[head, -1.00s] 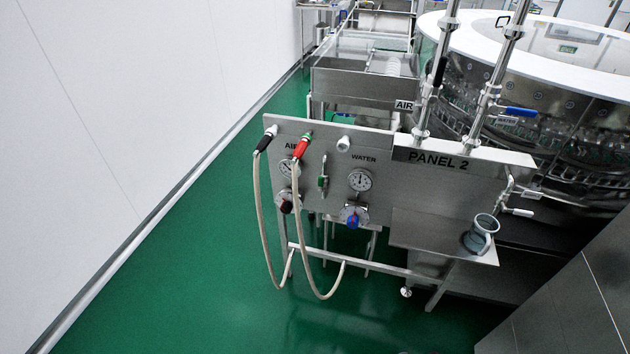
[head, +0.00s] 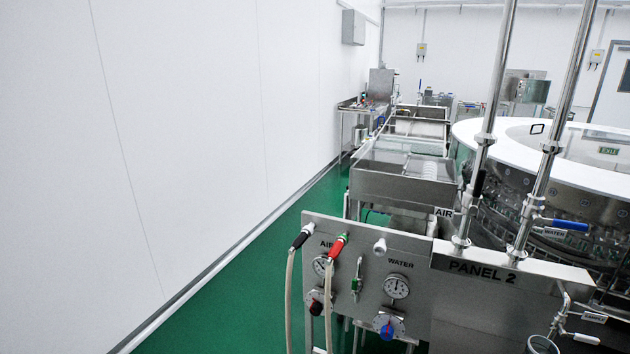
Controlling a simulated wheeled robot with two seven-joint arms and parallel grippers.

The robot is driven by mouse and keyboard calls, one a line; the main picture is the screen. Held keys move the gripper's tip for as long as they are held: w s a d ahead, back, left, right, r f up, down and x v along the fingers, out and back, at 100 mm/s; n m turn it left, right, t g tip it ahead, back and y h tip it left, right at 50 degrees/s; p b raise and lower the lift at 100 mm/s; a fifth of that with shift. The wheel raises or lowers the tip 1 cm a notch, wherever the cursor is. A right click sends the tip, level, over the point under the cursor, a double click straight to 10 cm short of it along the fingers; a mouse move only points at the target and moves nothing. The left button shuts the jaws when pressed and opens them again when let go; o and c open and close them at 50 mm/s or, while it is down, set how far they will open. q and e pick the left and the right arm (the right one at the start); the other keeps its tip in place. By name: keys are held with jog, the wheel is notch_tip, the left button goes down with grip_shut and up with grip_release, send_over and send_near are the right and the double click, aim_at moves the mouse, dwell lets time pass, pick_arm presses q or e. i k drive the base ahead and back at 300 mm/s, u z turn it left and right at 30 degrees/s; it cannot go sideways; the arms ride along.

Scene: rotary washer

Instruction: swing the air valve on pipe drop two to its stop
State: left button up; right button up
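PANEL 2 (head: 482,271) is a steel stand with two upright pipes at its back. The left pipe (head: 487,130) stands beside an AIR label (head: 444,212). A small dark valve handle (head: 479,183) sits close against this pipe, roughly in line with it; its exact angle is hard to tell. The right pipe (head: 557,130) carries a valve with a blue lever (head: 568,224) pointing right, above a WATER label (head: 554,233). Neither of my grippers is in view.
The panel front has gauges (head: 396,287), a blue knob (head: 387,328) and two hoses with black and red ends (head: 337,246). A metal jug (head: 541,344) is at the bottom edge. The rotary washer (head: 560,165) stands behind right. Green floor (head: 235,290) is clear at left.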

aim_at(474, 209)
jog(key=u, duration=1.2)
jog(key=i, duration=0.65)
jog(key=z, duration=2.2)
